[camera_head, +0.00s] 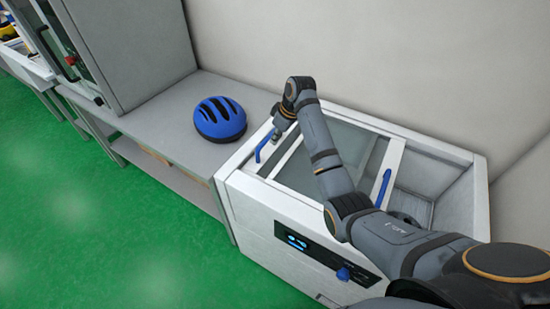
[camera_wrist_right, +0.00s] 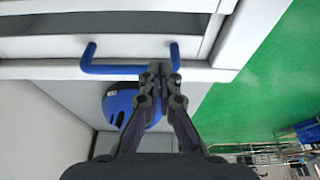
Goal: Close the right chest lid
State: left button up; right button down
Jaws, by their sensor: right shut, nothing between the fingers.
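The white chest (camera_head: 270,212) stands against the wall with framed glass lids on top. A blue handle (camera_head: 264,147) is at its left end, and a second blue handle (camera_head: 383,188) is on the right lid's frame. The right lid (camera_head: 352,142) sits left of the chest's right end, leaving an opening there. My right gripper (camera_head: 276,137) is shut and empty, pointing down beside the left-end handle. In the wrist view the fingertips (camera_wrist_right: 161,70) overlap the blue handle (camera_wrist_right: 118,70); I cannot tell whether they touch. My arm hides part of the lids. My left gripper is not in view.
A blue helmet (camera_head: 219,119) lies on the grey table (camera_head: 177,130) left of the chest; it also shows in the wrist view (camera_wrist_right: 122,103). A grey cabinet (camera_head: 140,45) stands farther left. The wall is close behind the chest. Green floor (camera_head: 100,230) is clear in front.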

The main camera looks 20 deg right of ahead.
aim_at(275, 162)
jog(key=p+x, duration=0.1)
jog(key=x, duration=0.9)
jog(key=shift+w+a+f, duration=0.1)
jog(key=shift+f, duration=0.15)
jog(key=s+d+p, duration=0.2)
jog(key=s, duration=0.1)
jog(key=shift+d+r, duration=0.2)
jog(key=shift+r, duration=0.15)
jog(key=shift+s+d, duration=0.15)
jog(key=shift+d, duration=0.05)
jog(key=shift+f, duration=0.1)
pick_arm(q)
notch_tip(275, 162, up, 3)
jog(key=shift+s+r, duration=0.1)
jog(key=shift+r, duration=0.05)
pick_arm(e)
jog(key=shift+f, duration=0.1)
